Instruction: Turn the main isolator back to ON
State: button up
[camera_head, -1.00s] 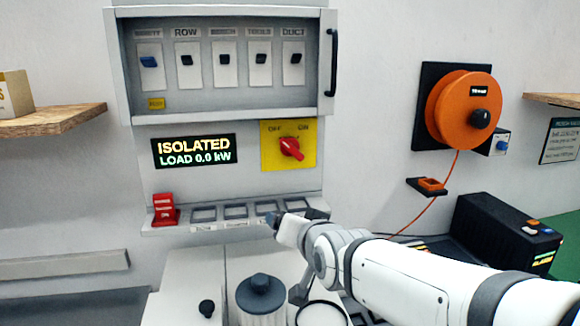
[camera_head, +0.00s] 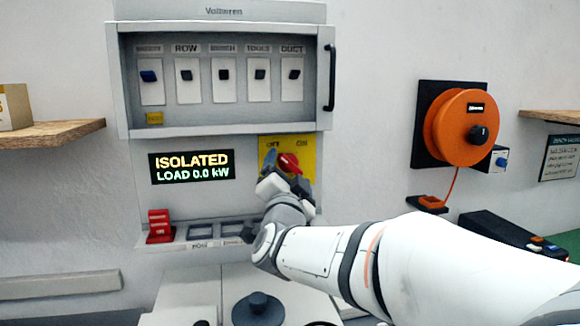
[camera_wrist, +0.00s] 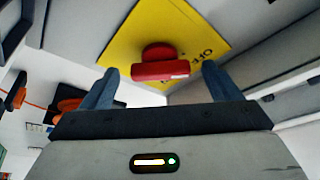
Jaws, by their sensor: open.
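The main isolator is a red rotary handle (camera_head: 288,163) on a yellow plate (camera_head: 265,146) marked OFF and ON, below the breaker cabinet. My gripper (camera_head: 287,178) is at the plate, just in front of the handle, and hides its lower part. In the wrist view the red handle (camera_wrist: 160,70) lies between the two open fingers of my gripper (camera_wrist: 160,85), with a gap on each side. The yellow plate (camera_wrist: 128,40) is behind it. The display (camera_head: 192,166) beside it reads ISOLATED, LOAD 0.0 kW.
The open-fronted cabinet (camera_head: 220,128) with several breaker switches and a dark side handle (camera_head: 330,78) is above. A red lockout piece (camera_head: 159,224) stands on the ledge at left. An orange reel (camera_head: 462,127) hangs at right, with a wooden shelf (camera_head: 50,136) at far left.

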jog(key=shift+x, duration=0.9)
jog(key=shift+c, duration=0.4)
jog(key=c, duration=0.9)
